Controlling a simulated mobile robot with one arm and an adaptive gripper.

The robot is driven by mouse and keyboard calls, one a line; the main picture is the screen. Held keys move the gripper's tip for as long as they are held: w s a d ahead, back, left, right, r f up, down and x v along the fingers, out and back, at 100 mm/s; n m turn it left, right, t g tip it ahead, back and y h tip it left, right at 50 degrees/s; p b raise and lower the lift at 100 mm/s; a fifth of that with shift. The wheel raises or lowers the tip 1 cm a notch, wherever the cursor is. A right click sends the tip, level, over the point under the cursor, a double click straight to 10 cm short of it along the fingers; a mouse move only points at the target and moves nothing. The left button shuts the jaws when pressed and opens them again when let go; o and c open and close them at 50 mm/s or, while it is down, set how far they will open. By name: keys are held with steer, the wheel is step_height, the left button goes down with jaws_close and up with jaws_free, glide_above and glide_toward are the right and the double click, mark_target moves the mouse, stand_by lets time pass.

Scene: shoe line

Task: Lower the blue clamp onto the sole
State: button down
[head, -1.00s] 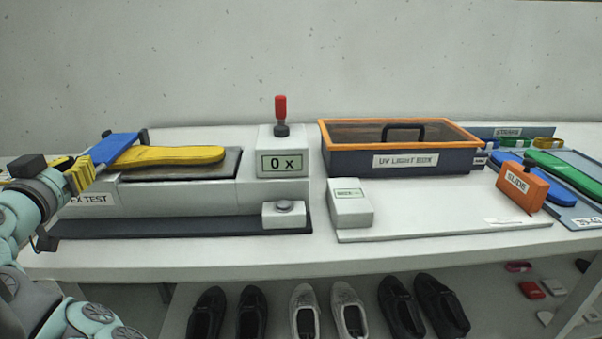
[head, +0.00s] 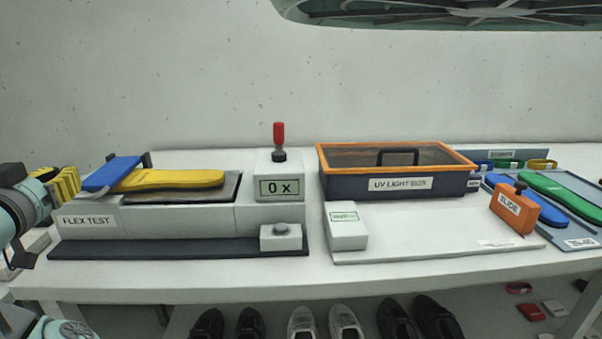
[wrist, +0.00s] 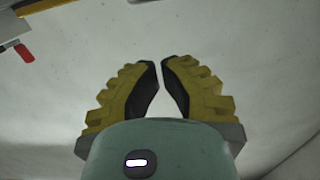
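The blue clamp (head: 112,174) is a flat plate at the left end of the flex test machine (head: 180,222), between dark posts. It slants over the left end of the yellow sole (head: 172,180), which lies along the machine's top. I cannot tell whether the clamp touches the sole. My gripper (head: 68,184) is just left of the clamp, with its yellow fingers apart from or barely beside it. In the wrist view, the fingertips of my gripper (wrist: 160,64) nearly meet, with nothing between them.
A button box (head: 281,236) is in front. The UV light box (head: 390,187) and orange slide block (head: 515,210) are further right. The white table front is clear.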

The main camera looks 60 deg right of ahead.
steer(key=v, duration=0.7)
steer(key=shift+r+p, duration=0.2)
steer(key=shift+p, duration=0.25)
